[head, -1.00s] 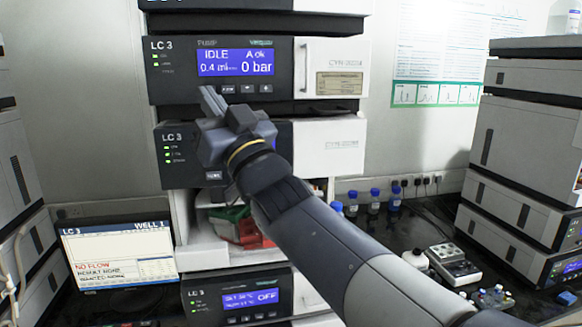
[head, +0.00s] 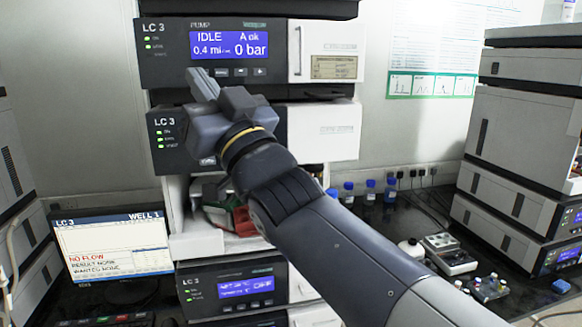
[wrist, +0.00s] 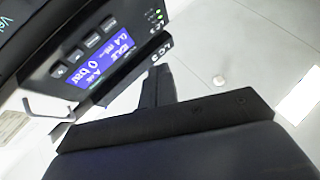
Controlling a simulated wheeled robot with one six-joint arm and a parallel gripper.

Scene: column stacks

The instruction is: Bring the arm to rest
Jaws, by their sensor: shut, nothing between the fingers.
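My gripper (head: 203,85) is in front of the LC 3 stack in the head view, its fingers together and empty, pointing up and left. Its tips overlap the lower edge of the pump unit (head: 160,73), whose blue screen reads IDLE, A ok, 0.4 ml and 0 bar. My arm reaches up from the lower right and hides part of the unit below the pump. In the wrist view the dark fingers (wrist: 158,85) show beside the tilted pump screen (wrist: 97,50). I cannot tell the gap between fingers and pump.
A monitor (head: 113,245) reading NO FLOW stands at lower left. An open bay holds red and green items (head: 240,220). Blue-capped bottles (head: 370,190) stand behind my arm. Another instrument stack (head: 520,130) is at right. A small grey device (head: 448,253) lies on the dark bench.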

